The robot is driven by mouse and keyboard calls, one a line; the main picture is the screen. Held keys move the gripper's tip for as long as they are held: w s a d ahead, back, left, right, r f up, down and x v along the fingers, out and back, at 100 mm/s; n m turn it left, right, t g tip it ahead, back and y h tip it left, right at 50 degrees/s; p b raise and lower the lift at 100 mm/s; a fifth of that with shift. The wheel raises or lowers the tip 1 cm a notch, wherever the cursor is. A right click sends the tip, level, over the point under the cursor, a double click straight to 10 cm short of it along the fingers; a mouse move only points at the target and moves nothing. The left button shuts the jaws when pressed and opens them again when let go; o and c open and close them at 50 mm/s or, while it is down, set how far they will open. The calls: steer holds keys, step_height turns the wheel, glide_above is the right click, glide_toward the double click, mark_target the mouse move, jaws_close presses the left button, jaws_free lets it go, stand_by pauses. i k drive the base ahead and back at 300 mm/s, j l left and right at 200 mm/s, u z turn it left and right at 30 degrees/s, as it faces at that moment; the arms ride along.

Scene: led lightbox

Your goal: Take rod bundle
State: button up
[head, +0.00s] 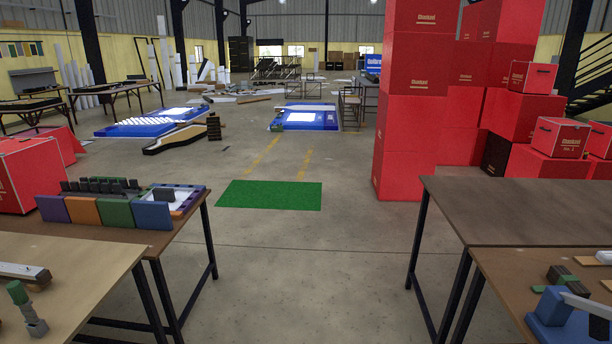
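I cannot pick out a rod bundle with certainty. On the left table a row of short dark upright pieces (98,186) stands behind orange, purple, green and blue blocks; they are too small to tell whether they are rods. On the right table a small dark piece with a green band (562,276) lies near the back edge; its make-up is unclear. Long pale lengths (83,84) lean together at the far left. My gripper is not in view.
The left table (185,237) and right table (520,212) flank a clear stretch of concrete floor (310,285). A green mat (268,195) lies ahead. Stacked red boxes (412,110) stand at the right. A blue device (565,318) sits on the near right table.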

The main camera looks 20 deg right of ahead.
mark_target(558, 275)
steer(key=i+l+z, duration=0.15)
steer(key=i+z, duration=0.2)
steer(key=i, duration=0.25)
steer(key=i+z, duration=0.35)
steer(key=i, duration=0.2)
steer(key=i+j+z, duration=0.1)
steer(key=i+z, duration=0.2)
steer(key=i, duration=0.3)
steer(key=i+l+z, duration=0.4)
steer(key=i, duration=0.2)
steer(key=i+z, duration=0.4)
steer(key=i, duration=0.15)
